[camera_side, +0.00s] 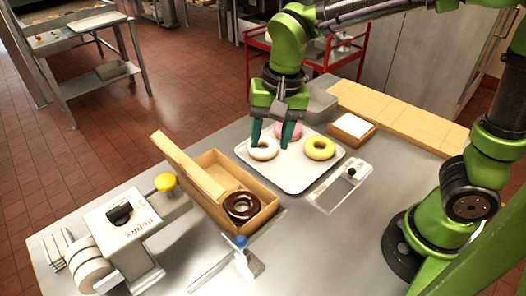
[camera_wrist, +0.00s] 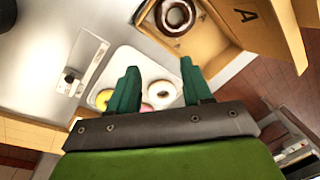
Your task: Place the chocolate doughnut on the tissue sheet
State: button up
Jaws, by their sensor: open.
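The chocolate doughnut (camera_side: 242,206) is dark brown and lies at the near end of an open cardboard box (camera_side: 262,219). In the wrist view the doughnut (camera_wrist: 176,15) shows at the top, inside the box (camera_wrist: 222,60). A white sheet, apparently the tissue (camera_side: 353,124), lies on a small wooden holder at the right. My gripper (camera_side: 272,143) is open and empty, pointing down over the left part of the doughnut tray, away from the box and the sheet. In the wrist view my gripper (camera_wrist: 159,66) has its fingers apart with nothing between them. The sheet is not discernible there.
A white tray (camera_side: 296,184) holds a white doughnut (camera_side: 263,149), a yellow doughnut (camera_side: 319,148) and a pink doughnut (camera_side: 289,130). The box's raised flap (camera_side: 187,166) stands on its left side. A slicer-like metal plate (camera_side: 337,187) lies near the tray.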

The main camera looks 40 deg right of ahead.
jog(key=s+d+r+n+t+y, duration=0.1)
jog(key=s+d+r+n+t, duration=0.3)
jog(key=s+d, duration=0.4)
jog(key=d+r+t, duration=0.1)
jog(key=d+t, duration=0.1)
jog(key=d, duration=0.1)
jog(key=shift+s, duration=0.4)
